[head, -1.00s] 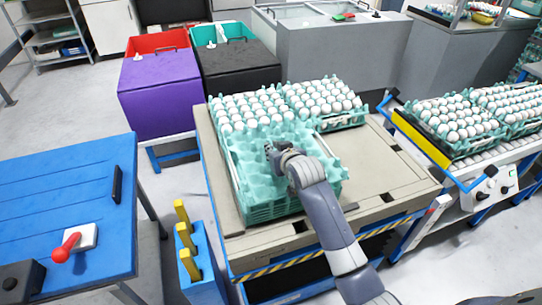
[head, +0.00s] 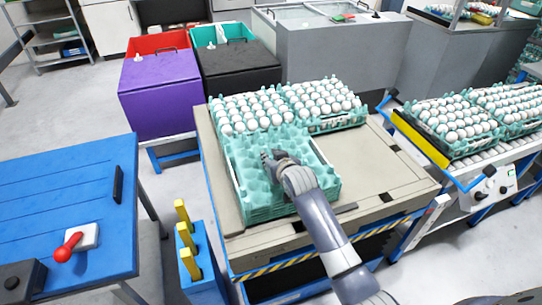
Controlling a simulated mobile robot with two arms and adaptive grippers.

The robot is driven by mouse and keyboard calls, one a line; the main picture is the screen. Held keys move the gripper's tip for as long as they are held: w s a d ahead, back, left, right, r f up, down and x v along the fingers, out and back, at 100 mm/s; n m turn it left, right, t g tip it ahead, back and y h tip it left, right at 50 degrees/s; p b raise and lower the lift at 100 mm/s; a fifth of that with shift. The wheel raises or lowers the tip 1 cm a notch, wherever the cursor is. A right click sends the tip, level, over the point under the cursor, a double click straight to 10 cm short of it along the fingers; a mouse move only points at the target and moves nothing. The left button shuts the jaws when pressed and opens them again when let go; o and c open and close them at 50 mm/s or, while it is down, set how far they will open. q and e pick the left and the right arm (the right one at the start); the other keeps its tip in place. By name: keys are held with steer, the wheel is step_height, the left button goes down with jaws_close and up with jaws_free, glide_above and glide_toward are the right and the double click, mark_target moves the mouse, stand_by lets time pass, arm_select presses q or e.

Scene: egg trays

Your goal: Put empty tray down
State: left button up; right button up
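An empty turquoise egg tray (head: 247,174) lies level on top of a stack of similar trays (head: 262,214) on the beige platform. My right gripper (head: 270,160) is over the middle of this tray, at or just above its surface. The fingers are small and dark, and my wrist partly covers them. I cannot tell whether they are shut on the tray or open. My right arm also hides part of the tray's right side. My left gripper is not in view.
Two egg-filled stacks (head: 250,112) (head: 325,103) stand directly behind the empty trays. The platform's right side (head: 375,165) is clear. A conveyor with egg trays (head: 455,122) is at the right; a blue table (head: 65,190) is at the left.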

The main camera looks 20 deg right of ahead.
steer(key=shift+f, duration=0.45)
steer(key=shift+r, duration=0.15)
steer(key=shift+r, duration=0.25)
steer(key=v, duration=1.2)
steer(key=shift+w+d+r, duration=0.1)
steer(key=shift+w+r, duration=0.05)
steer(key=shift+r, duration=0.15)
